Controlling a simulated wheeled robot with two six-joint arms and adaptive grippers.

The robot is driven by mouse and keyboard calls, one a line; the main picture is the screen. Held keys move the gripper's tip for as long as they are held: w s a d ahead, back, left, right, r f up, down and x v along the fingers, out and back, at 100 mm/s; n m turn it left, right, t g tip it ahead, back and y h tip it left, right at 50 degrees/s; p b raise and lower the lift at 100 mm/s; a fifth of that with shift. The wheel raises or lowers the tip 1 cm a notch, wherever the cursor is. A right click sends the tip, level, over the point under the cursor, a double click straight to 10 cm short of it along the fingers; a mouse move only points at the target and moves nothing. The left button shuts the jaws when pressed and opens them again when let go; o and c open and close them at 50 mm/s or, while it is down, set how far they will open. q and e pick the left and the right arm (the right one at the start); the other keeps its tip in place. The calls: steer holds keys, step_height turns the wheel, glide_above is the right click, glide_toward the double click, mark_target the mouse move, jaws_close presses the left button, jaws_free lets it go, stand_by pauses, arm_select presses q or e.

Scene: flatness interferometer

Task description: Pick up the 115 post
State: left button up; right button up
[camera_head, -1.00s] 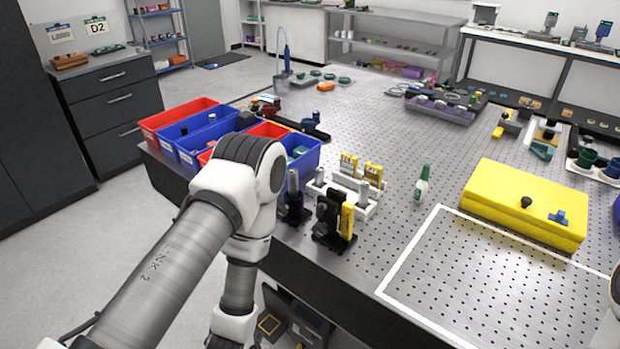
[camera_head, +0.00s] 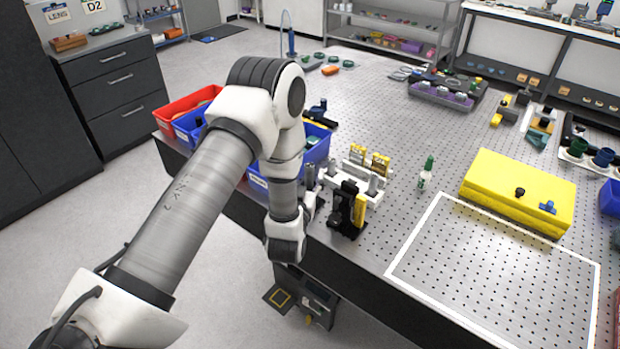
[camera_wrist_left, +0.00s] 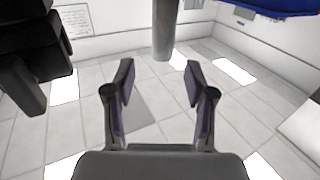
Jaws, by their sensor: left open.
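A grey post (camera_head: 310,176) stands near the table's front edge, beside a black mount (camera_head: 347,210) with a yellow tag. A white rack (camera_head: 338,182) behind holds more grey posts and yellow tagged pieces; I cannot read which is 115. My left gripper (camera_wrist_left: 160,72) is open and empty. Its wrist hangs at the table's front edge in the head view, the fingers mostly hidden by the arm. In the left wrist view, which looks upside down, a grey post (camera_wrist_left: 165,30) lies beyond the fingertips, roughly centred between them and apart from them. My right gripper is out of view.
Blue bins (camera_head: 318,150) and a red bin (camera_head: 185,108) stand left of the rack, partly behind my arm. The white-outlined area (camera_head: 490,275) is clear.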

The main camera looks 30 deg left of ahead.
mark_target(309, 164)
arm_select(q)
steer(key=p+x, duration=0.2)
steer(key=x, duration=0.2)
steer(key=shift+w+a, duration=0.15)
steer(key=shift+a, duration=0.05)
steer(key=shift+w+a+f, duration=0.1)
steer(key=shift+w, duration=0.15)
jaws_close()
